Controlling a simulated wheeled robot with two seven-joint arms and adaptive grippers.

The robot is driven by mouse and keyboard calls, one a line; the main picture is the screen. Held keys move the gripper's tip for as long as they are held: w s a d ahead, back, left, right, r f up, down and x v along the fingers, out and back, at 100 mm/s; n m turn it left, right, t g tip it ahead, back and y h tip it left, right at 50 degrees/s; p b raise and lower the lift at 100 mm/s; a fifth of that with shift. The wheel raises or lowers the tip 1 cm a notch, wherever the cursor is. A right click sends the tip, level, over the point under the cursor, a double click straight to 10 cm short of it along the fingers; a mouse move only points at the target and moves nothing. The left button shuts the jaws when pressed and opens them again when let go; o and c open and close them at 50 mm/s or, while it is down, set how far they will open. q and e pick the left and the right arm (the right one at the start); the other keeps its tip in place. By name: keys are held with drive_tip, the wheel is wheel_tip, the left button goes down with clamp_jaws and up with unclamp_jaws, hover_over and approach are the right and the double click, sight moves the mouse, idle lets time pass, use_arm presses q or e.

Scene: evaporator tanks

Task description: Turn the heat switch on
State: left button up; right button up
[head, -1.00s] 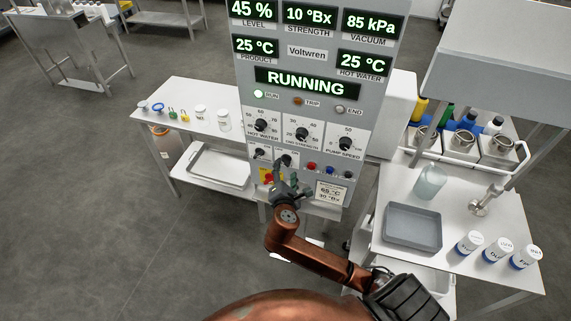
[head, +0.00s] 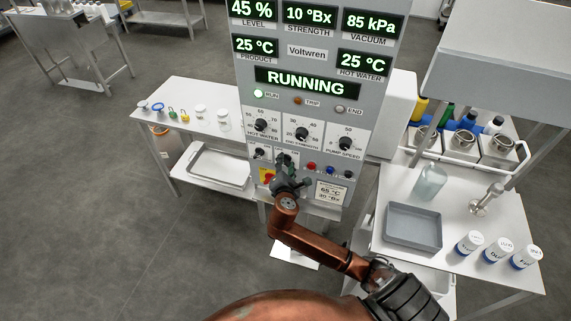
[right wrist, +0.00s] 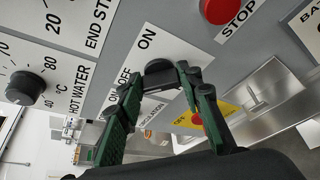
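The control panel (head: 312,110) shows RUNNING. Two small rotary switches sit in its lower left: one at left (head: 260,153), and one at right that is mostly hidden behind my right gripper (head: 284,168). The right wrist view shows a dark rotary switch (right wrist: 160,70) marked ON and OFF. Its lower label is partly hidden and seems to read CIRCULATION; I see no readable heat label. My right gripper (right wrist: 158,84) has its green-black fingers apart, one on each side of this switch. I cannot tell whether they touch it. My left gripper is not in view.
Close by are the hot water knob (right wrist: 30,88), the red stop button (right wrist: 222,8) and a red switch on a yellow plate (right wrist: 198,118). A table with a grey tray (head: 413,227) and bottles stands at right, and a white bench (head: 180,108) at left.

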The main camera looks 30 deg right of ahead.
drive_tip(key=c, duration=0.5)
drive_tip(key=shift+a, duration=0.15)
drive_tip(key=shift+c, duration=0.3)
drive_tip(key=shift+f, duration=0.1)
